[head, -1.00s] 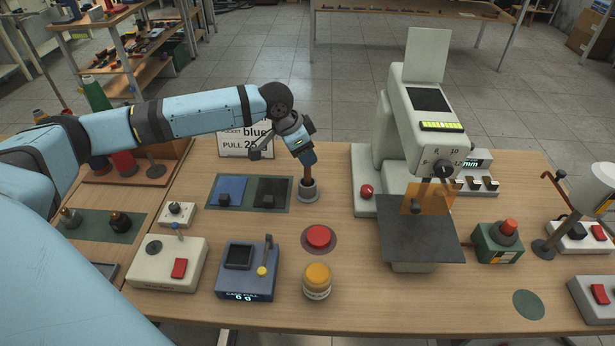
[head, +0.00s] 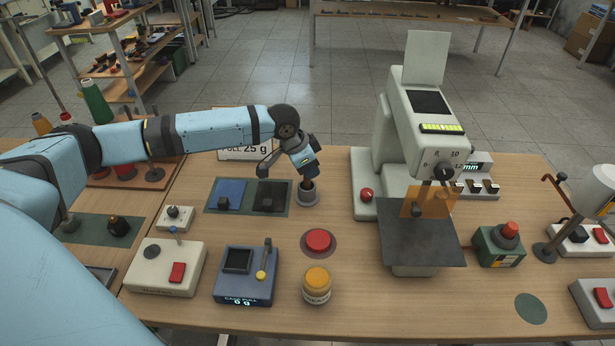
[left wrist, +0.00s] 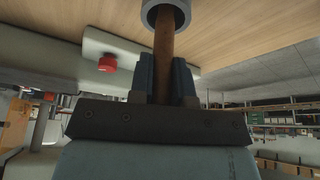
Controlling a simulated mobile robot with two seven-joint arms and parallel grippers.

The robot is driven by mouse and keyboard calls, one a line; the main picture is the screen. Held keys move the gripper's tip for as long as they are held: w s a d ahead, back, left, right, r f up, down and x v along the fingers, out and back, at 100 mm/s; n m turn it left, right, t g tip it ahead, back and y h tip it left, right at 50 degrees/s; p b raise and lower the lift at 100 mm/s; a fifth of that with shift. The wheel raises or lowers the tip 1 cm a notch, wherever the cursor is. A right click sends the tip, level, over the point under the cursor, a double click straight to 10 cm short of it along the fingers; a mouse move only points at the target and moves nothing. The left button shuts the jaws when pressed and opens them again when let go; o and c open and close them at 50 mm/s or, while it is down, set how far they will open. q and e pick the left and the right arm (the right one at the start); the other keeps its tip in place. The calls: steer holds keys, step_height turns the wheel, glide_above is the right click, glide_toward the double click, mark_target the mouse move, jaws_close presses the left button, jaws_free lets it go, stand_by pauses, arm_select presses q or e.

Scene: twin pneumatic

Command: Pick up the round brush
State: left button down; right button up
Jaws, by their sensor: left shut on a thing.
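The round brush shows as a brown wooden handle (left wrist: 163,48) that stands in a grey round holder (head: 307,196) on the table. My left gripper (head: 309,172) points down just above the holder and is shut on the handle. In the left wrist view the two dark fingers (left wrist: 164,82) sit on either side of the handle. In that view the handle's far end goes into the mouth of the holder (left wrist: 167,14). The brush's head is hidden. My right gripper is not in view.
A dark green mat with blue and black pads (head: 230,192) lies left of the holder. A red button (head: 318,240) and an orange-lidded jar (head: 317,284) stand in front. A large pale machine (head: 367,180) is to the right. A card (head: 240,153) stands behind my left arm.

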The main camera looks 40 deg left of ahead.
arm_select(q)
steer(key=shift+r, duration=0.1)
step_height(320, 180, up, 20)
steer(key=p, duration=0.2)
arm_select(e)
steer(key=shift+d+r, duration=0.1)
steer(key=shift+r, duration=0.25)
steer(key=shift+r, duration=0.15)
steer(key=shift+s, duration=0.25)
